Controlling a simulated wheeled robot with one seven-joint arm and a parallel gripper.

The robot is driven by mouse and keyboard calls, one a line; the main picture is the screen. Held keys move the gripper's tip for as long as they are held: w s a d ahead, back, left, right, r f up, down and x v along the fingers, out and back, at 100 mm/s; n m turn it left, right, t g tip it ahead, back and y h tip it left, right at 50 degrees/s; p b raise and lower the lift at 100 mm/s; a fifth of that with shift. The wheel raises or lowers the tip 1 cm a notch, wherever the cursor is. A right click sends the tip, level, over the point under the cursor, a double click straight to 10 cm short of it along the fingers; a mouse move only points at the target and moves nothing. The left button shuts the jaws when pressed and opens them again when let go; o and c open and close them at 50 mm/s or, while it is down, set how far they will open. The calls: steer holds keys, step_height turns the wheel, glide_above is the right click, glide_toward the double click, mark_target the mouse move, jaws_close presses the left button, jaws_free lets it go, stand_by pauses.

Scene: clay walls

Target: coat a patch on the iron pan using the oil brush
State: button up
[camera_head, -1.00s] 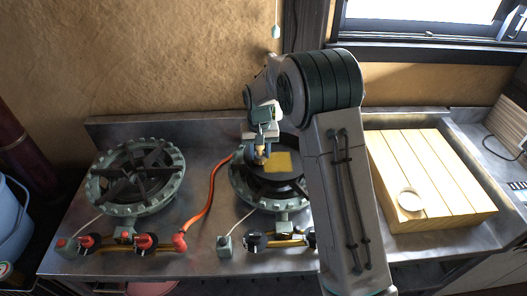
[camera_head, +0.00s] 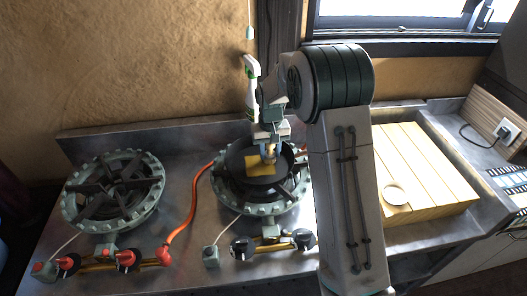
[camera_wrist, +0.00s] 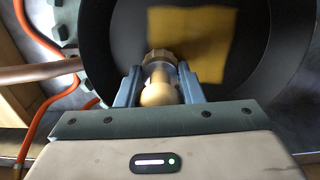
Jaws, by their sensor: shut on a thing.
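The black iron pan (camera_head: 232,152) sits on the right-hand burner and fills much of the wrist view (camera_wrist: 110,38). A yellow square patch (camera_head: 257,169) lies on its floor; in the wrist view the patch (camera_wrist: 208,42) is just beyond my jaws. My gripper (camera_head: 269,146) is over the pan, at the patch's upper right edge in the head view. It is shut on the oil brush (camera_wrist: 157,92), whose rounded end and collar show between the fingers. The bristles are hidden, so I cannot tell whether they touch the pan.
An empty burner (camera_head: 113,190) stands to the left. An orange hose (camera_head: 188,212) runs between the burners. A slatted wooden board (camera_head: 435,165) with a small white round dish (camera_head: 395,195) is on the right.

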steer(key=shift+d, duration=0.85)
steer(key=shift+r+p, duration=2.35)
steer(key=shift+r, duration=1.7)
